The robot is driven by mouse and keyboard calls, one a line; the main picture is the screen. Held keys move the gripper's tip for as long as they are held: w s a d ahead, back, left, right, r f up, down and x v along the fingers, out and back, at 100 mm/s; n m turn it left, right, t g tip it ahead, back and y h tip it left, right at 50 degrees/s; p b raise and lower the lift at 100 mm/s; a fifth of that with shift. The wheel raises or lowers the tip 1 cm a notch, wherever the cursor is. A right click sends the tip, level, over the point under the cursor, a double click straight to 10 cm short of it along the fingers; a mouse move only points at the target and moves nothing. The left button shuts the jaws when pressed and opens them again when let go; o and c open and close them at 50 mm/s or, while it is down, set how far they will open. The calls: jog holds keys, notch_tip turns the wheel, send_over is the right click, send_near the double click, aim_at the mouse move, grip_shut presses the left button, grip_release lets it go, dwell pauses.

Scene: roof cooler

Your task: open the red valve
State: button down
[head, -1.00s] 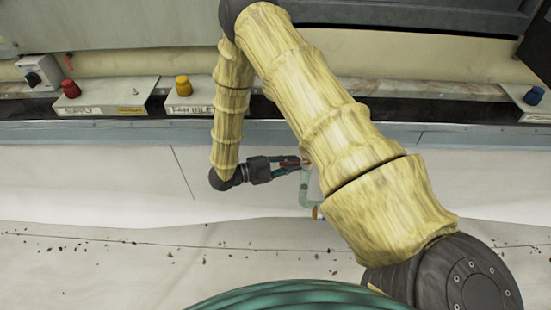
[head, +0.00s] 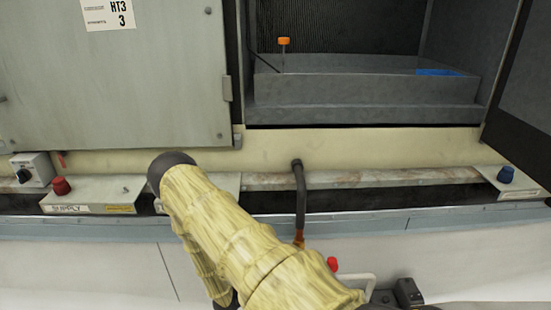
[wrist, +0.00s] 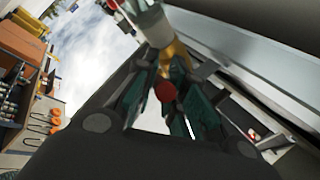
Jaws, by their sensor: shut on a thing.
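The red valve (wrist: 165,92) is a round red knob between my gripper's teal fingers in the wrist view, beside a brass fitting (wrist: 175,58) and a pale cylinder. My gripper (wrist: 168,100) is shut on the red valve, though the fingers hide part of the contact. In the head view a small red part (head: 332,264) shows near a pale bent pipe (head: 358,277), low and right of centre. My arm covers much of that area, and the fingertips cannot be made out there. How far the valve is turned cannot be told.
Another red knob (head: 61,186) sits on a box marked SUPPLY, and a blue knob (head: 506,174) on a box at the right. A dark hose (head: 300,200) hangs from the cooler, ending in orange. The cooler opening shows a grey tray (head: 365,92) and an orange-topped stem (head: 284,42).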

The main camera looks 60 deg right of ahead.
dwell(0.3)
jog(key=c, duration=1.5)
grip_release()
jog(key=shift+o, duration=0.2)
jog(key=shift+w+a, duration=0.1)
jog(key=v, duration=1.2)
jog(key=shift+f, duration=0.1)
